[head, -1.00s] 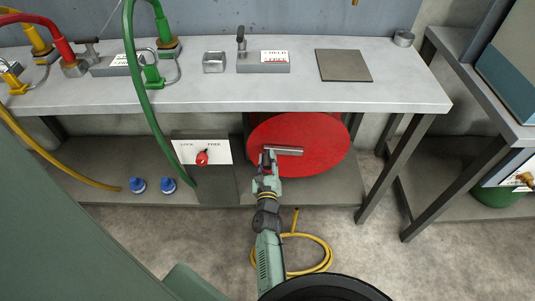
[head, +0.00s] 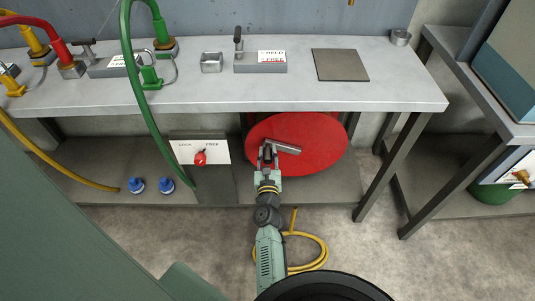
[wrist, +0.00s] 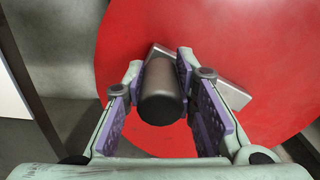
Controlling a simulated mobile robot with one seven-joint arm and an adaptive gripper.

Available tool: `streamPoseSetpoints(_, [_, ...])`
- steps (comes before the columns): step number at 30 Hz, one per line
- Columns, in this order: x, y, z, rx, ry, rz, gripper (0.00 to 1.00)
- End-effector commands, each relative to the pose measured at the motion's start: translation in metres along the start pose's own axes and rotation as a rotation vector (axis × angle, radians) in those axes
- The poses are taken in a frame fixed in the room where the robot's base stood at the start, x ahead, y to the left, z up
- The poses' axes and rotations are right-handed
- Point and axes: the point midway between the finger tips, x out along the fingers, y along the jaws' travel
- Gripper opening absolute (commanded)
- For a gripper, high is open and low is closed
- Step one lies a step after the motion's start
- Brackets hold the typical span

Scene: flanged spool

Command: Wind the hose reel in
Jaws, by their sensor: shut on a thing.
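The hose reel shows its round red flange (head: 315,155) under the bench, and it fills much of the wrist view (wrist: 240,40). A grey metal crank bar (head: 285,147) lies across the flange, tilted down to the right in the head view. A dark cylindrical crank knob (wrist: 160,92) stands out from the bar's left end. My gripper (head: 268,152) is shut around the knob, with a purple-padded finger on each side in the wrist view. A yellow hose (head: 322,250) lies coiled on the floor below the reel. The LOCK/FREE plate (head: 217,150) with its red knob (head: 200,157) is left of the reel, the knob nearer LOCK.
The grey bench (head: 215,95) overhangs the reel. Its leg (head: 377,175) stands to the right. Two blue caps (head: 137,185) sit on the lower shelf at left. A green hose (head: 143,105) hangs down beside the plate.

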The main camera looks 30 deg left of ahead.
Motion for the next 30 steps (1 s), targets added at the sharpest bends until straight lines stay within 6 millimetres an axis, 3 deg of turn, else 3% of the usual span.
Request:
streamPoseSetpoints(2, [0.0010,0.0017,0.0031,-0.001,-0.005,0.003,0.00])
streamPoseSetpoints(3, [0.0011,0.0017,0.0032,-0.002,-0.005,0.003,0.28])
streamPoseSetpoints(11, [0.0006,0.0006,0.0016,-0.001,-0.003,0.001,0.45])
streamPoseSetpoints(30, [0.0002,0.0033,-0.0046,-0.041,-0.001,0.002,0.46])
